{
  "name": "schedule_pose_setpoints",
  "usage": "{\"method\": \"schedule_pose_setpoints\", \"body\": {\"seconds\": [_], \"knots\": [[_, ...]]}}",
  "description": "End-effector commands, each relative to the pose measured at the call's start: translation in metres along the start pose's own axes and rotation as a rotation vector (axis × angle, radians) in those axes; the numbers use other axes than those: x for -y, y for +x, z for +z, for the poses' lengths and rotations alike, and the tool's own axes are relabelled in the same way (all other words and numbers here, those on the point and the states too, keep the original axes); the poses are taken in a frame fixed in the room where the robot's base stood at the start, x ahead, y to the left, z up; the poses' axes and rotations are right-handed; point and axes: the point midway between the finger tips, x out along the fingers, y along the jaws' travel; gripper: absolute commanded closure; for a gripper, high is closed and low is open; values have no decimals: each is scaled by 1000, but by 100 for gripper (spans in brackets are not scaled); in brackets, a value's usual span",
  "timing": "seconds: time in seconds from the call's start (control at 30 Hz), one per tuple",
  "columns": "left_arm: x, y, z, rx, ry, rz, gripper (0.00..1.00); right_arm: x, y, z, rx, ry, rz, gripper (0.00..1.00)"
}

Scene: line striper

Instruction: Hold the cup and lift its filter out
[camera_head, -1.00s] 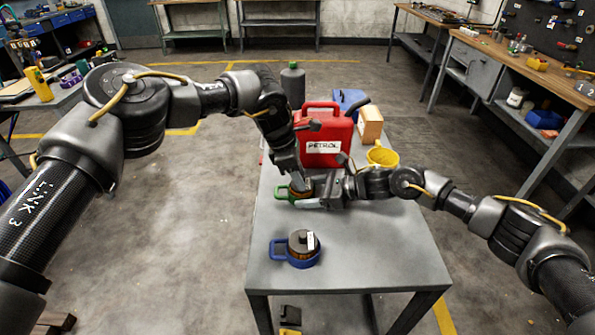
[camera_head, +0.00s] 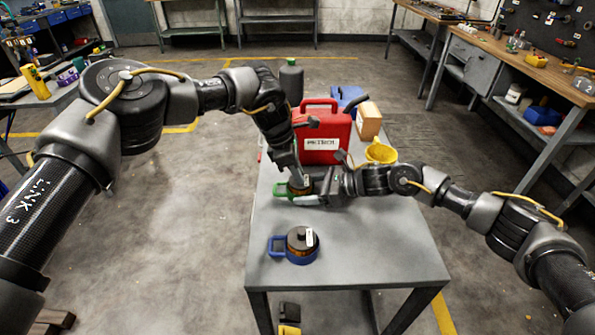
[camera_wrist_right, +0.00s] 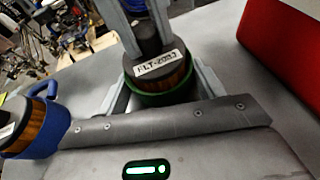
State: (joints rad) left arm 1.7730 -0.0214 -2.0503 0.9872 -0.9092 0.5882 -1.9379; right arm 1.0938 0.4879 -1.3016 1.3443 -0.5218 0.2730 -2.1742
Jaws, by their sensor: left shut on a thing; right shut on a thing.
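The green cup (camera_head: 282,191) stands on the grey table, its handle pointing left. A filter (camera_head: 303,187) with orange pleats and a dark cap sits in it. In the right wrist view the filter (camera_wrist_right: 157,72) carries a white label and rises above the green cup's rim (camera_wrist_right: 160,97). My left gripper (camera_head: 296,178) comes down from above and is shut on the filter's top knob. My right gripper (camera_wrist_right: 160,92) is shut on the cup, a finger on each side. In the head view the grippers partly hide cup and filter.
A blue cup (camera_head: 277,243) with its own filter stands nearer the table's front. The table's front right (camera_head: 385,245) is clear.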

Motion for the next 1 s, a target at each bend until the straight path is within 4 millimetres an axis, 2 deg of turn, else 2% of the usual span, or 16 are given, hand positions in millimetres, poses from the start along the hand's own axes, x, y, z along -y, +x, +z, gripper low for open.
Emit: {"method": "schedule_pose_setpoints", "body": {"seconds": [1.0], "knots": [[0, -12, 4, 0, 0, 0, 100, 0, 0, 0, 1, 0, 0, 55]]}}
